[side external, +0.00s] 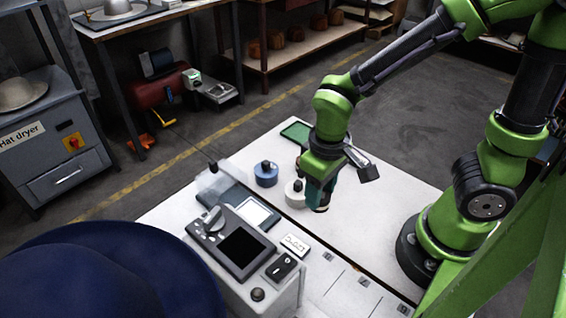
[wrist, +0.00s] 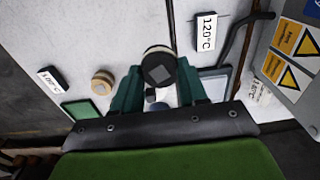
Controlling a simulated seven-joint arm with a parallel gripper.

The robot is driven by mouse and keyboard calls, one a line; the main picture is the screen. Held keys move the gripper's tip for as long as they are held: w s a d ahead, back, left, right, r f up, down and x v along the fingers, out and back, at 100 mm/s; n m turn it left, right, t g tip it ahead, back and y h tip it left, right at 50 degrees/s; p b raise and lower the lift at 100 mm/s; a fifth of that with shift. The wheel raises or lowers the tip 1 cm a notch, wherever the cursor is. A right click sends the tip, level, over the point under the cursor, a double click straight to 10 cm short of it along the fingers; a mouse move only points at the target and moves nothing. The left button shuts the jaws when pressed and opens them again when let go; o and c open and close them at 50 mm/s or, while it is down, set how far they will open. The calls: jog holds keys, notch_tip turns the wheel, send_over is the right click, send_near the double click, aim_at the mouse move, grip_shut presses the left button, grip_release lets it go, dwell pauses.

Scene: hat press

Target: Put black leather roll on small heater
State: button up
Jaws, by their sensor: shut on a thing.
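My gripper (side external: 320,204) points down over the white table in the side view. In the wrist view, its dark green fingers (wrist: 158,88) are shut on a dark, round thing with a squarish top, which I take to be the black leather roll (wrist: 160,68). A pale rim shows around its far edge. In the side view the fingers hide most of it, and I cannot tell whether it touches the table. A white round piece with a black knob (side external: 296,191) stands just left of my gripper. I cannot tell for certain which thing is the small heater.
A blue round piece with a black knob (side external: 266,174) stands farther back. A green pad (side external: 297,132) lies at the far edge. A control box (side external: 230,245) and large blue hat shape (side external: 110,275) fill the front left. A 120°C label (wrist: 207,32) shows in the wrist view.

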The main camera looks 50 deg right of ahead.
jog(key=shift+s+a+r, duration=0.1)
jog(key=shift+s+a, duration=0.55)
jog(key=shift+s, duration=0.15)
send_over(250, 215)
jog(key=shift+s+d+f, duration=0.1)
jog(key=shift+s+f, duration=0.1)
jog(key=shift+f, duration=0.2)
jog(key=shift+s+d+f, duration=0.1)
jog(key=shift+s+f, duration=0.05)
jog(key=shift+f, duration=0.25)
jog(key=f, duration=0.2)
jog(key=shift+w+a+f, duration=0.2)
jog(key=shift+w+f, duration=0.15)
jog(key=shift+f, duration=0.45)
jog(key=shift+f, duration=0.2)
jog(key=o, duration=1)
jog(key=shift+o, duration=0.2)
